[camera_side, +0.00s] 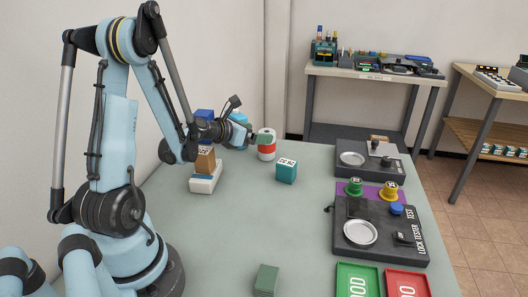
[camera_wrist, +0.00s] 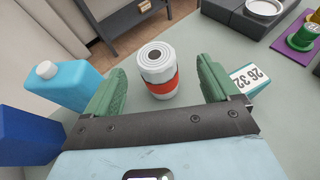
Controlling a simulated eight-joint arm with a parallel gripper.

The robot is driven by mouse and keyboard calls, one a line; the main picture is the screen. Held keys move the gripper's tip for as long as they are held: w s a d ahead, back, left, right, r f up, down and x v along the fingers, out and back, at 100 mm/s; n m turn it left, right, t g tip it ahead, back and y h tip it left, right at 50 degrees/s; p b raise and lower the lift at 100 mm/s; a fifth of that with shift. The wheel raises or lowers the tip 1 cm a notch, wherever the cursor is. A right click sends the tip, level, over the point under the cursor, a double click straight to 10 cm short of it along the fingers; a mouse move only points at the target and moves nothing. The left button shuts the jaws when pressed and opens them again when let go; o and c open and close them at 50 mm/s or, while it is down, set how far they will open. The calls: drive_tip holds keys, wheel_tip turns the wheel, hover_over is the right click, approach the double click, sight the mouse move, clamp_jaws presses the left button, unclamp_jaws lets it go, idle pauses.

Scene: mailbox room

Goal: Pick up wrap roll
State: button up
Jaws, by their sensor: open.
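The wrap roll (camera_wrist: 158,72) is a white cylinder with a red band and a dark round hole in its top. It stands upright on the table. In the side view the roll (camera_side: 266,147) is near the table's far edge, partly hidden by my gripper (camera_side: 257,139). In the wrist view my gripper (camera_wrist: 160,92) is open, with one green finger on each side of the roll's near part and gaps to both. Nothing is held.
A teal numbered box (camera_side: 286,171) stands close to the right finger. A light blue bottle (camera_wrist: 63,84) and a dark blue block (camera_wrist: 25,133) are at left. Testers (camera_side: 375,235) stand on the table's right. The table (camera_side: 240,225) is clear in the middle.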

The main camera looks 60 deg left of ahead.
sight(267, 131)
drive_tip(key=shift+a+x, duration=0.15)
drive_tip(key=shift+x, duration=1.4)
drive_tip(key=shift+a+x, duration=0.2)
drive_tip(key=shift+x, duration=1.35)
drive_tip(key=shift+s, duration=0.1)
drive_tip(key=c, duration=1.1)
